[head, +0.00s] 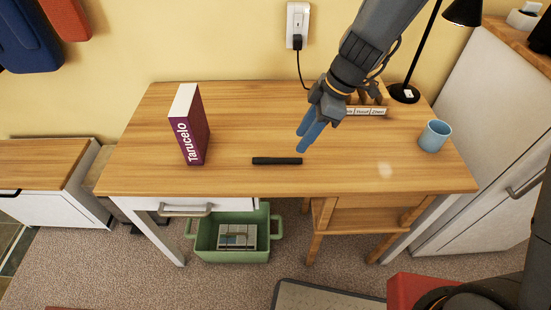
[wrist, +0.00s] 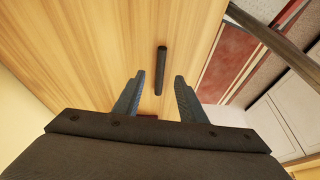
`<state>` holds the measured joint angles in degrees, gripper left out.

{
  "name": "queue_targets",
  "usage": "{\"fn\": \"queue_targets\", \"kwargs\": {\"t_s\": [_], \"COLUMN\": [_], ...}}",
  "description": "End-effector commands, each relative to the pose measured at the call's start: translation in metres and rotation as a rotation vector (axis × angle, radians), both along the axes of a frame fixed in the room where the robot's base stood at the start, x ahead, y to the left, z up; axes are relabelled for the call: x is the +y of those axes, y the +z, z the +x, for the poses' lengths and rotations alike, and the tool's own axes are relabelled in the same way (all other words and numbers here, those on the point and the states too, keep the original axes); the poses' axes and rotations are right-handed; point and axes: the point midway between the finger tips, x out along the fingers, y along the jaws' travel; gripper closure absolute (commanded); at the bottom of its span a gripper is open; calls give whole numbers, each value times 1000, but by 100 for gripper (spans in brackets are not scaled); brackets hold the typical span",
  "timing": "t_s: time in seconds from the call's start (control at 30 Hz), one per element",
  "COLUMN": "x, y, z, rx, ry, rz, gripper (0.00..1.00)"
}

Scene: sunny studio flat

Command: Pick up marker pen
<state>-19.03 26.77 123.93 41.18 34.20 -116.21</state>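A black marker pen (head: 277,161) lies flat on the wooden desk (head: 240,120), near the middle. My gripper (head: 305,138) is above the desk, just up and right of the pen's right end in the head view. In the wrist view the pen (wrist: 160,70) lies beyond the blue fingertips, roughly in line with the gap between them. The gripper (wrist: 157,82) is open, with nothing between its fingers.
A purple book (head: 190,125) stands upright left of the pen. A light blue mug (head: 434,136) stands at the right, with a black lamp (head: 405,92) behind it. A lettered block (head: 366,111) is partly behind my arm. The desk around the pen is clear.

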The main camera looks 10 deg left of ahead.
Motion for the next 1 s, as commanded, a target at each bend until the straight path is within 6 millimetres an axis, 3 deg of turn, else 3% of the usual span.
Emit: {"fn": "queue_targets", "kwargs": {"t_s": [0.47, 0.8, 1.0], "x": [21, 34, 36], "y": [-32, -69, -75], "z": [-4, -12, -11], "rx": [-19, -19, -21], "ry": [62, 61, 60], "rz": [17, 16, 16], "gripper": [62, 62, 62]}}
